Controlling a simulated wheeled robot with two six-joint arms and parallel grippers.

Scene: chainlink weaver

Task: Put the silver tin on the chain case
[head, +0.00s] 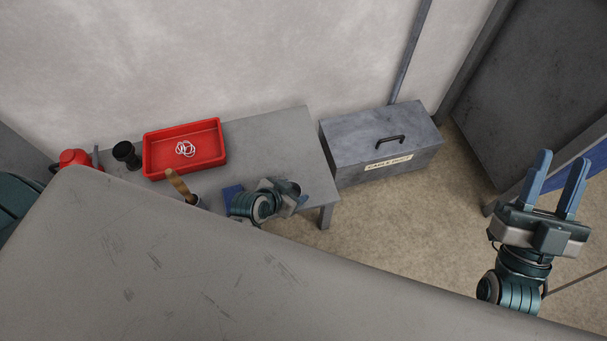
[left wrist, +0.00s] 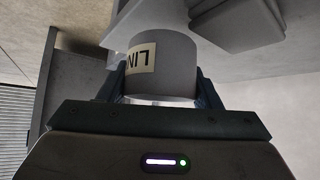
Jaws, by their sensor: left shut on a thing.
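The silver tin (left wrist: 172,72) is a grey cylinder with a pale label, partly readable as "LIN", in the left wrist view. My left gripper (left wrist: 163,88) is shut on it, with a finger on each side. In the head view my left gripper (head: 289,190) is over the table's front right part, and I cannot make out the tin there. The chain case (head: 372,142) is a grey box with a black handle on its lid and a pale label on its front. It stands right of the table, apart from my left gripper. My right gripper (head: 563,188) is open and empty at the right.
The grey table (head: 268,135) holds a red tray (head: 210,160) with white rings, a black cylinder (head: 126,154), a red object (head: 76,158), and a wooden handle (head: 177,184) in a holder. A large grey surface (head: 150,260) fills the foreground. Open floor (head: 400,215) lies before the case.

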